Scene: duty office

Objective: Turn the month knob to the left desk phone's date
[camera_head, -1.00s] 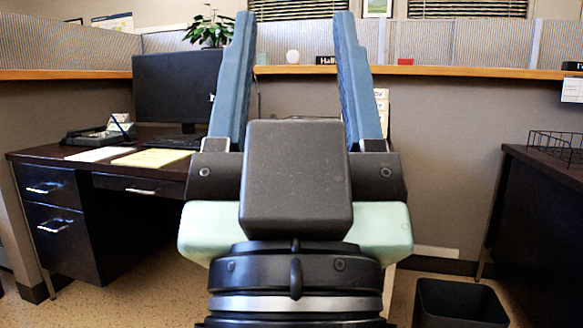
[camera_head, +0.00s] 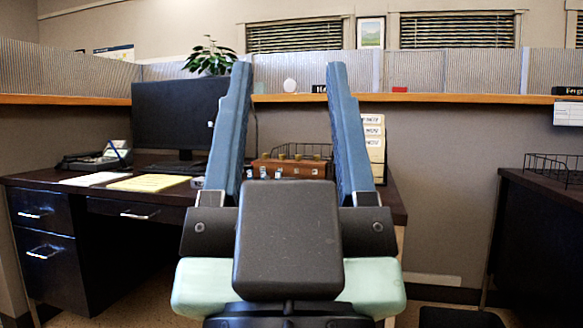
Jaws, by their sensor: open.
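My gripper (camera_head: 289,68) is open and empty in the middle of the head view, its two blue fingers pointing up and away from me. Beyond it, seen between the fingers, a brown wooden box (camera_head: 289,169) with several brass-coloured knobs along its top stands on the desk. Small light tags show at its front left; I cannot read them or tell which knob is for the month. A dark device (camera_head: 82,162), perhaps a desk phone, sits at the desk's left; no date is readable on it. The box's lower part is partly hidden by my gripper.
The dark desk (camera_head: 60,182) holds a monitor (camera_head: 176,115), a yellow pad (camera_head: 150,183) and white paper (camera_head: 91,178). A board of cards reading "NOV" (camera_head: 373,142) stands right of the box. A second dark desk (camera_head: 545,235) with a wire basket (camera_head: 553,168) is at right.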

